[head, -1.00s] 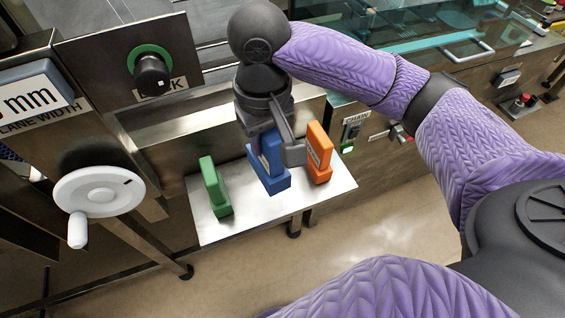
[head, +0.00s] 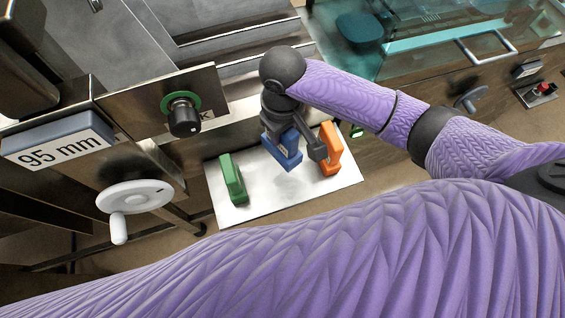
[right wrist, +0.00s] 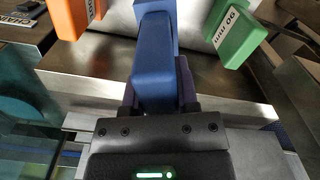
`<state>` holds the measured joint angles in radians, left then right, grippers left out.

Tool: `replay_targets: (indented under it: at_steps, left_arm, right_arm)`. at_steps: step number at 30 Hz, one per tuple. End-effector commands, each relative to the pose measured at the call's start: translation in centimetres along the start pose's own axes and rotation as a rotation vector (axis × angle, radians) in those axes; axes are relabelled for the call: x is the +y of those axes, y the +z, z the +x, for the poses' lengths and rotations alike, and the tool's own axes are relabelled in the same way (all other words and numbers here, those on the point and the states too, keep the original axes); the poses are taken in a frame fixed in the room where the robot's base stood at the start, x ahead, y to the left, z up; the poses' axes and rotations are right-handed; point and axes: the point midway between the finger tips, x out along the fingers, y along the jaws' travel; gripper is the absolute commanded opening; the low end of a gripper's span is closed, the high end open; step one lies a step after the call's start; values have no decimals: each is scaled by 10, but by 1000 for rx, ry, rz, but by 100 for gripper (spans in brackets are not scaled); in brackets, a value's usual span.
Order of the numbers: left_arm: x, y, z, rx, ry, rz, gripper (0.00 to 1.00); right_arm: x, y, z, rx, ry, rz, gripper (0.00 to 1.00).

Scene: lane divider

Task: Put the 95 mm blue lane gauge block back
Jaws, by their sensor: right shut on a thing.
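The blue gauge block (head: 291,156) is at the metal plate (head: 262,205), between a green block (head: 232,178) on the left and an orange block (head: 331,150) on the right. My right gripper (head: 292,141) is shut on the blue block from above, and its fingers hide part of it. In the right wrist view the blue block (right wrist: 154,70) stands between the fingers (right wrist: 157,97). I cannot tell surely whether its foot touches the plate. My left gripper is not in view.
A sign reading 95 mm (head: 58,143), a white handwheel (head: 135,197) and a black knob with a green ring (head: 183,115) are at the left. The orange and green blocks stand close on either side. A glass-covered machine (head: 420,45) is behind at right.

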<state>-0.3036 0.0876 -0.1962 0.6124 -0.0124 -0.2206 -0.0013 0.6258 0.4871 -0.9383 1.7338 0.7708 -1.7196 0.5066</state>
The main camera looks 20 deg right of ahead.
Motion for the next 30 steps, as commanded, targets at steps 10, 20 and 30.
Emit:
replay_targets:
  at_steps: [10, 20, 30]
  left_arm:
    - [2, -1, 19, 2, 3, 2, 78]
    - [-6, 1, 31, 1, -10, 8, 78]
    - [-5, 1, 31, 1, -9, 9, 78]
  right_arm:
    - [-4, 2, 69, -1, 0, -29, 0]
    - [-3, 2, 104, 1, 1, -28, 0]
    - [-3, 2, 106, 0, 0, -27, 59]
